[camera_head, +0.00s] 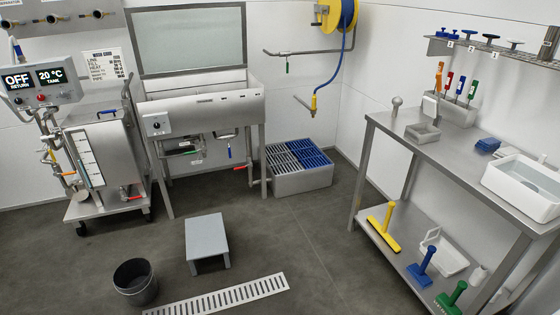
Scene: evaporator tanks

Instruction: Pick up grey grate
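A low steel box (302,181) stands on the floor in the middle back, beside the wash station. Slatted grates lie on top of it: a grey grate (282,161) on the left side and a blue grate (313,159) on the right. The slats are small in this view, so the exact split between grey and blue pieces is hard to tell. A long light-grey slotted drain cover (222,300) lies in the floor at the front. Neither of my grippers shows in the head view.
A grey step stool (207,238) and a dark bucket (134,281) stand on the floor at front left. A wheeled tank unit (103,160) is at left. A steel table (455,150) with brushes fills the right. Floor between stool and table is clear.

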